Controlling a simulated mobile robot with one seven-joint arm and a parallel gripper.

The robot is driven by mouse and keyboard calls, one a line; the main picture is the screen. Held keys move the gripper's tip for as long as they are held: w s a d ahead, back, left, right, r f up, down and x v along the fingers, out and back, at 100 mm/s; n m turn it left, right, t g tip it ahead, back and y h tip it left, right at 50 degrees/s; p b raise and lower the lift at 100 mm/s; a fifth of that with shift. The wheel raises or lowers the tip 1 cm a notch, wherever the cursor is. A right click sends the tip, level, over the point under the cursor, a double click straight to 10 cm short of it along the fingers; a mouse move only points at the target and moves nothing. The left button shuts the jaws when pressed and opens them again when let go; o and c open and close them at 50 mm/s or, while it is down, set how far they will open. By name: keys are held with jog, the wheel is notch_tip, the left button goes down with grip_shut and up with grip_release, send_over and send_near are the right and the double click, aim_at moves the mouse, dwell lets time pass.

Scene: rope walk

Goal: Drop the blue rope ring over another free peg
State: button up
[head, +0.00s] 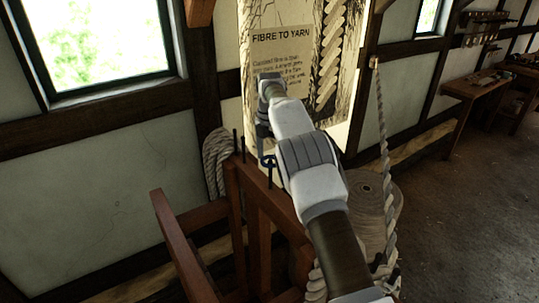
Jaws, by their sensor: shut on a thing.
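The small dark blue rope ring (268,161) shows just below my gripper (264,149), at the middle of the head view. My gripper points down and is shut on the ring; its fingertips are small and dark here. A thin dark peg (270,178) stands upright on the reddish wooden frame (237,185), directly below the ring in the picture. I cannot tell whether the ring is around its top or in front of it. Another dark peg (243,148) stands to the left and looks bare. My arm covers what lies to the right.
A coil of pale rope (217,160) hangs on the wall behind the frame. A large rope reel (370,205) and a thick hanging rope (383,130) stand right of my arm. A lit sign (280,45) is behind. The floor at right is clear.

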aim_at(270, 189)
jog(key=shift+f+b, duration=2.45)
jog(key=shift+f, duration=2.5)
jog(key=o, duration=1.1)
notch_tip(270, 189, up, 12)
jog(key=p, duration=0.2)
jog(key=shift+p, duration=0.35)
